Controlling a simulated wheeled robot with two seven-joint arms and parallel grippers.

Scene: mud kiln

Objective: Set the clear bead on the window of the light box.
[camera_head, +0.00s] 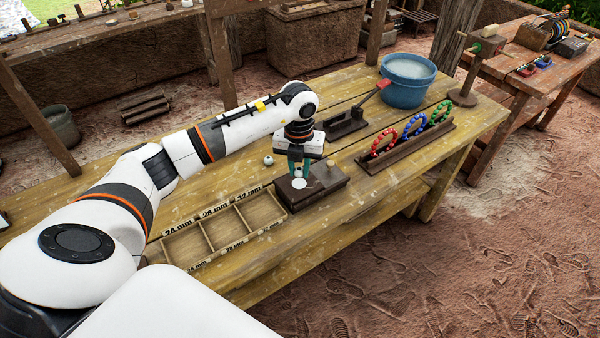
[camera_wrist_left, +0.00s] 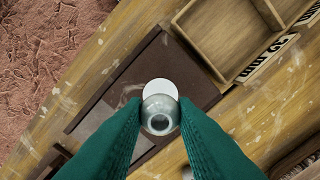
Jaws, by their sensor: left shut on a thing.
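My left gripper (camera_head: 298,172) is over the dark light box (camera_head: 328,186), fingers pointing down. In the left wrist view its green fingers (camera_wrist_left: 160,120) are shut on a clear, greyish bead (camera_wrist_left: 160,112) with its hole facing the camera. The round white window (camera_wrist_left: 160,87) shows behind the bead and is partly covered by it. The window (camera_head: 299,183) also shows in the head view, just below the fingertips. I cannot tell whether the bead touches it. The held bead is hard to make out in the head view. My right gripper is out of view.
A second pale bead (camera_head: 268,160) lies on the table left of the gripper. A wooden sorting tray (camera_head: 203,232) with size labels adjoins the light box's left side. A rack (camera_head: 408,149) with red, blue and green bead rings and a blue bucket (camera_head: 407,85) stand to the right.

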